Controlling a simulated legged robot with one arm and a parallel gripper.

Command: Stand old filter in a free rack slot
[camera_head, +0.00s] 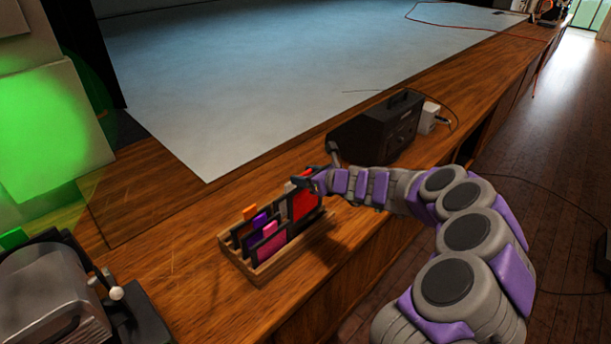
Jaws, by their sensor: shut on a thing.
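A light wooden rack (296,251) stands on the wooden ledge, left of my arm. Several coloured filters stand in it, among them an orange one (250,212), a purple one (260,220) and a pink one (270,229). A red filter (303,205) is upright at the rack's far right end. My gripper (309,183) is at its top edge and shut on it. The fingertips are small and dark here. I cannot tell whether the red filter's lower edge sits in a slot or just above it.
A black box with a handle (378,130) and a small white box (429,117) stand behind my arm. A grey machine with a white knob (50,290) is at the lower left. Bare ledge (150,195) lies left of the rack; the ledge drops to the floor at right.

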